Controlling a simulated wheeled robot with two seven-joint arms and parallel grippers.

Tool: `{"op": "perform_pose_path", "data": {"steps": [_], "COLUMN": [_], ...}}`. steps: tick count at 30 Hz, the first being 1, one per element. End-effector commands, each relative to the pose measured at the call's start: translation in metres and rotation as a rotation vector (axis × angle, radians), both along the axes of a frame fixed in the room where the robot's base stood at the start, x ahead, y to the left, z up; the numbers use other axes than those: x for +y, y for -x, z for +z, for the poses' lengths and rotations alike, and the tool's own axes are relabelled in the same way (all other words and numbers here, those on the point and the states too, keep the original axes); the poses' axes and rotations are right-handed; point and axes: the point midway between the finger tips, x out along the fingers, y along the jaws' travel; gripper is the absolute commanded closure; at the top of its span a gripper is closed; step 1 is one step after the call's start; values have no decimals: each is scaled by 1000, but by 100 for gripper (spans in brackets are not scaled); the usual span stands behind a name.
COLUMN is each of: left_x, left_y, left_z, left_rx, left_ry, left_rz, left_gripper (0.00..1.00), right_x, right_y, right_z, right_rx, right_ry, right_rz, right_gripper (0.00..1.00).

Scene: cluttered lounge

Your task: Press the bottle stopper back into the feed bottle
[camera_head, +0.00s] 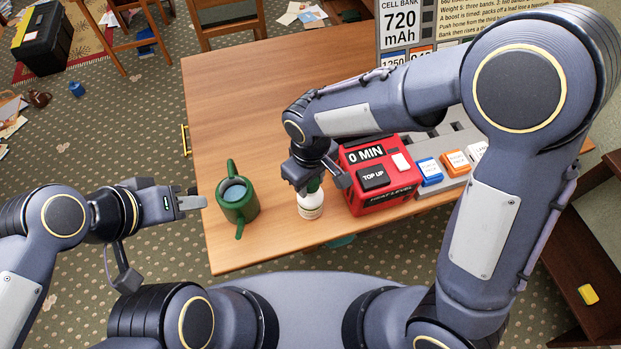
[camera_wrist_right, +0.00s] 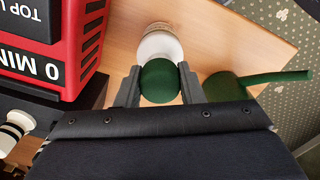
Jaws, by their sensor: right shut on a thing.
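The white feed bottle (camera_head: 311,206) stands upright on the wooden table near its front edge. A dark green stopper (camera_head: 314,185) is at the bottle's mouth, below my right gripper (camera_head: 315,178). In the right wrist view the right gripper (camera_wrist_right: 160,88) is shut on the round green stopper (camera_wrist_right: 160,82), one finger on each side. The white bottle (camera_wrist_right: 161,44) lies directly beyond the stopper in that view; how deep the stopper sits in the neck is hidden. My left gripper (camera_head: 190,203) is left of the table, away from the bottle; its fingers look close together, and their gap is unclear.
A green watering pot (camera_head: 237,200) with liquid stands left of the bottle. A red box marked "0 MIN" (camera_head: 377,172) stands close on the right, beside a grey rack (camera_head: 455,165) with coloured blocks. The table's back left (camera_head: 235,100) is clear.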

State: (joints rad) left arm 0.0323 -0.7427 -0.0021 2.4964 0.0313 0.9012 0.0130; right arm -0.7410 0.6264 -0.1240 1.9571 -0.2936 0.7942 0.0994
Motion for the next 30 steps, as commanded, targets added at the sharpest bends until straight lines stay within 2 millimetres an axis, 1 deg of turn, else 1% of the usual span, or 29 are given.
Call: {"op": "perform_pose_path", "data": {"steps": [2, 3, 6, 9, 16, 19, 22, 27, 30], "left_x": [0, 0, 0, 0, 0, 0, 0, 0, 0], "left_y": [0, 0, 0, 0, 0, 0, 0, 0, 0], "left_z": [-3, -3, -2, -2, -2, -2, -1, -1, 0], "left_rx": [0, 0, 0, 0, 0, 0, 0, 0, 0], "left_ry": [0, 0, 0, 0, 0, 0, 0, 0, 0], "left_rz": [0, 0, 0, 0, 0, 0, 0, 0, 0], "left_gripper": [64, 64, 64, 64, 64, 64, 64, 64, 64], "right_x": [0, 0, 0, 0, 0, 0, 1, 1, 1], "right_y": [0, 0, 0, 0, 0, -1, -1, -1, -1], "right_z": [-3, -3, -2, -2, -2, 4, 17, 47, 62], "right_rx": [0, 0, 0, 0, 0, -2, -4, -4, -3], "right_ry": [0, 0, 0, 0, 0, -2, -3, -4, -3], "right_rz": [0, 0, 0, 0, 0, 0, 0, 1, 0], "right_gripper": [86, 64, 51, 40, 40, 40, 40, 40, 40]}}
